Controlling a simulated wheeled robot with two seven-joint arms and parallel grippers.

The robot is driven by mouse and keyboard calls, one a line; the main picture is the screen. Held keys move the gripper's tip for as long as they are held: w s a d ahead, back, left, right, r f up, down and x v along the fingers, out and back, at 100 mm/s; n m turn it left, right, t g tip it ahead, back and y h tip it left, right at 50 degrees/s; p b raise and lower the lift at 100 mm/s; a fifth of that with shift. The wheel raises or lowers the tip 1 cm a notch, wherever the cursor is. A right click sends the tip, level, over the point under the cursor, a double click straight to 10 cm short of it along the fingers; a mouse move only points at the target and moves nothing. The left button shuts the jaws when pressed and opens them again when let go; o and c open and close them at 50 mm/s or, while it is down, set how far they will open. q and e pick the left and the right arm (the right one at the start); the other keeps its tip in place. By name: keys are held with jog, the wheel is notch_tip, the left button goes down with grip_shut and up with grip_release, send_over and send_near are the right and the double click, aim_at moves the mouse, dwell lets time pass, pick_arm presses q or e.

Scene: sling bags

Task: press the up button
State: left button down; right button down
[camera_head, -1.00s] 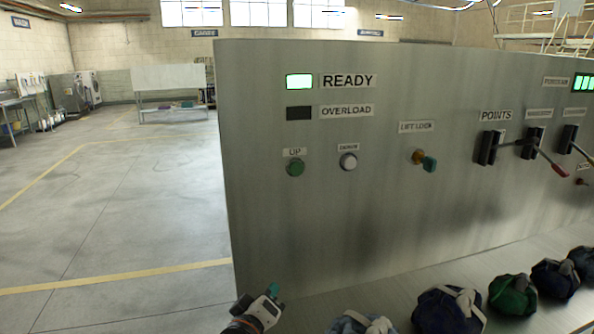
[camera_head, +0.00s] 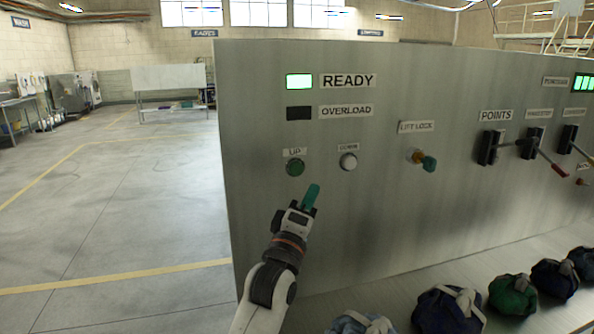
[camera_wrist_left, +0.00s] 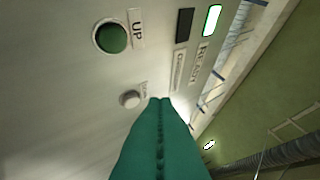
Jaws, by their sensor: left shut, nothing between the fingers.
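The green round up button (camera_head: 295,167) is on the grey metal panel, below the label UP. It also shows in the left wrist view (camera_wrist_left: 111,38), at the upper left. My left gripper (camera_head: 312,192) has teal fingers that are shut and empty. In the head view its tip appears just below and right of the up button, and no contact with the button shows. In the wrist view the shut fingers (camera_wrist_left: 160,130) fill the lower middle, with the button to their upper left. My right gripper is not in view.
A white button (camera_head: 348,161) sits right of the up button. The panel (camera_head: 400,220) also carries a lift lock key switch (camera_head: 424,161), a lit READY lamp (camera_head: 299,81) and levers (camera_head: 490,147). Several tied bags, one green (camera_head: 512,294), lie along the ledge below.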

pick_arm(q)
jog(key=shift+w, duration=0.15)
jog(key=b, duration=0.3)
send_near(296, 168)
jog(key=w+d+r, duration=0.3)
jog(key=w+d, duration=0.1)
jog(key=shift+w+a, duration=0.1)
jog(key=shift+w, duration=0.15)
dwell(1.5)
jog(key=shift+w+a, duration=0.1)
jog(key=shift+w, duration=0.2)
